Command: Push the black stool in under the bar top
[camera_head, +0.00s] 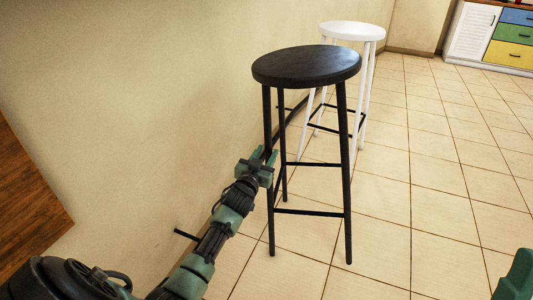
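The black stool (306,66) stands upright on the tiles in the middle of the view, with a round seat and long thin legs. My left gripper (265,155) is at its left legs, below the seat and above the lower rungs. The fingers overlap a leg in the picture, so I cannot tell whether they grip it, touch it or are just in front of it. A brown wooden surface (28,205) at the left edge looks like part of the bar top. My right gripper is not in view.
A white stool (352,31) stands just behind the black one. A beige wall or panel (150,110) runs along the left, with a dark low rail partly hidden by the stool. A cabinet with coloured drawers (508,54) is far right. The floor (440,200) on the right is clear.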

